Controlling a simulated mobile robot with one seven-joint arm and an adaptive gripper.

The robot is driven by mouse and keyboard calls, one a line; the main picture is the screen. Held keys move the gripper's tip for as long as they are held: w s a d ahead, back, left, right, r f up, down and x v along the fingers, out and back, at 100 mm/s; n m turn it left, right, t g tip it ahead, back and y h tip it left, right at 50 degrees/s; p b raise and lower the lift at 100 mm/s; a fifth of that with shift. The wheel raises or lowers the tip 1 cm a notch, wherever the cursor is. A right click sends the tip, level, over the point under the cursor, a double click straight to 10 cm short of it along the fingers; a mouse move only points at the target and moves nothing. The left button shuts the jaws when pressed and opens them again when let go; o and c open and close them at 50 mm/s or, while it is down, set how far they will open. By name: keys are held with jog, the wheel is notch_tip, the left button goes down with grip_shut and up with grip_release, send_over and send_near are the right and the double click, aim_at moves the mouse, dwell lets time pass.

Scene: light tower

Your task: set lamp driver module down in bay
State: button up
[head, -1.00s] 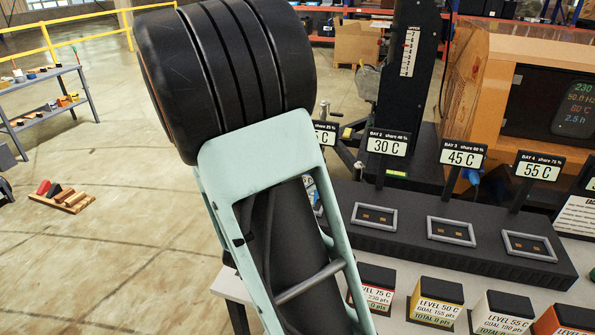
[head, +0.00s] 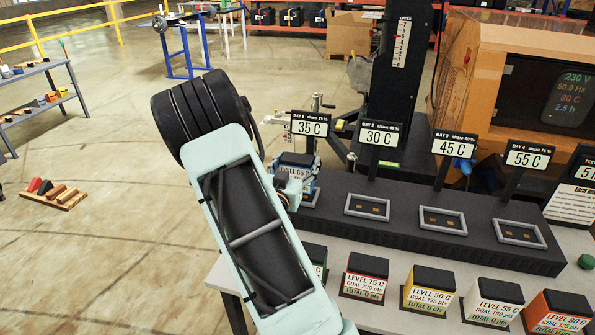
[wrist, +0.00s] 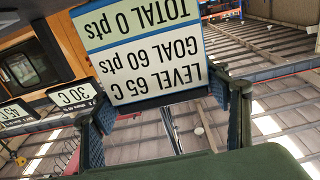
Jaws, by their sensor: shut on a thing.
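The lamp driver module (head: 297,160) is a box with a blue-edged white label reading LEVEL 65 C. In the wrist view the label (wrist: 140,50) appears upside down, between the two dark fingers. My gripper (head: 291,183) is shut on the module and holds it at the left end of the dark bay rail (head: 400,236). The module is over or close to the bay under the BAY 1 sign (head: 310,124), which reads 35 C. That bay's frame (head: 311,199) is mostly hidden, so I cannot tell whether the module touches it.
The frames of bay 2 (head: 367,207), bay 3 (head: 443,221) and bay 4 (head: 519,234) are empty, with signs on posts behind them. Several other modules stand along the front, including LEVEL 75 C (head: 365,278) and LEVEL 50 C (head: 430,290). A dark tower (head: 402,75) rises behind.

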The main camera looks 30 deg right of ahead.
aim_at(294, 175)
jog(key=shift+w+d+f, duration=0.1)
jog(key=shift+f, duration=1.4)
jog(key=shift+f, duration=0.15)
jog(key=o, duration=1.7)
jog(key=shift+a, duration=0.2)
jog(key=v, duration=1.2)
jog(key=shift+b, duration=0.45)
jog(key=shift+d, duration=0.1)
